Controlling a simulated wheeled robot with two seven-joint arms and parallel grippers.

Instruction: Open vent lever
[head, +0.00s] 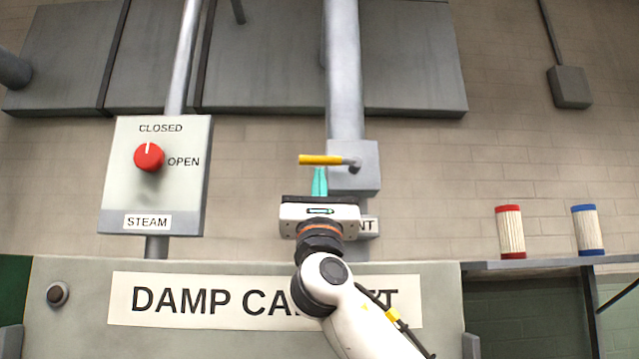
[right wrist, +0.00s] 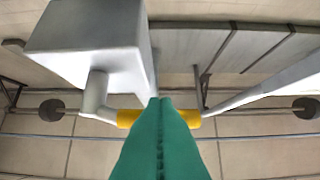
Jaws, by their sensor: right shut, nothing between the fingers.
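The vent lever (head: 322,159) has a yellow handle that lies level, pointing left from its pivot on a grey box (head: 367,168) on the vertical pipe. My right gripper (head: 320,172) is shut, its green fingers pointing up just under the handle. In the right wrist view the shut green fingers (right wrist: 160,110) overlap the yellow handle (right wrist: 128,119), which shows on both sides of them; whether they touch cannot be told. The vent label (head: 369,225) is partly hidden behind my gripper. My left gripper is not in view.
A steam panel (head: 117,190) with a red knob (head: 149,157) stands to the left. The damp cabinet (head: 70,330) is below, its sign partly covered by my arm. A shelf (head: 540,264) on the right holds a red-capped spool (head: 511,232) and a blue-capped spool (head: 588,231).

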